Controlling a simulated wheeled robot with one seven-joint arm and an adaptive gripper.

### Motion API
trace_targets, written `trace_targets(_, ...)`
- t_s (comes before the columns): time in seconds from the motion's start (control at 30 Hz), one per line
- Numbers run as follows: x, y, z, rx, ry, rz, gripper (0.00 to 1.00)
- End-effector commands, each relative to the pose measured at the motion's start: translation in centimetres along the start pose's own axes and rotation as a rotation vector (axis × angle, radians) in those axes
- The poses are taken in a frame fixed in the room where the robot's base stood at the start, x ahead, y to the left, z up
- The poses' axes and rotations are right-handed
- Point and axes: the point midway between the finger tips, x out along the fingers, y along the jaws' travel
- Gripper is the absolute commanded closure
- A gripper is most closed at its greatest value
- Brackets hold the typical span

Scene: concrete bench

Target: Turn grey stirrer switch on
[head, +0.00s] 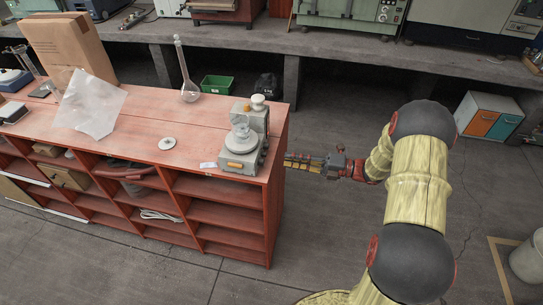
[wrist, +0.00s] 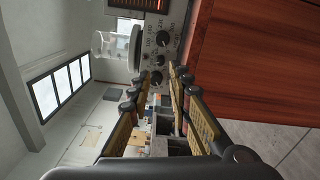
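The grey stirrer (head: 252,160) stands at the right end of the red wooden bench top, with a round plate and a glass vessel on it. In the wrist view its grey panel (wrist: 170,45) shows sideways, with several dark knobs and small printed marks. I cannot tell which control is the switch or how it is set. My gripper (head: 288,160) is just right of the bench end, pointing left towards the stirrer. In the wrist view my gripper (wrist: 160,84) has its fingers apart and nothing between them. The panel lies beyond the fingertips, and I see no contact.
The red bench (head: 200,120) has open shelves below. A round-bottomed flask (head: 189,90), a small white disc (head: 167,143), a plastic bag (head: 90,104) and a cardboard box (head: 68,45) stand or lie on it. The floor right of the bench is clear around my arm.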

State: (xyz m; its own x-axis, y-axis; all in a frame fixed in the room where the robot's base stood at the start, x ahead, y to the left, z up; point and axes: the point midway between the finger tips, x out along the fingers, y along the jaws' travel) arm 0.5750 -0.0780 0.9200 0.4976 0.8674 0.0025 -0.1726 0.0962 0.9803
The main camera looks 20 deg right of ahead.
Motion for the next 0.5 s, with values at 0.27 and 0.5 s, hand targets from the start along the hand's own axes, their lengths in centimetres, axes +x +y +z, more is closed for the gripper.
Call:
trace_targets(0.27,3.9,-0.2,-0.1,0.0,0.002,-0.001,0.8)
trace_targets(0.5,6.8,-0.1,0.0,0.001,0.0,-0.002,0.8)
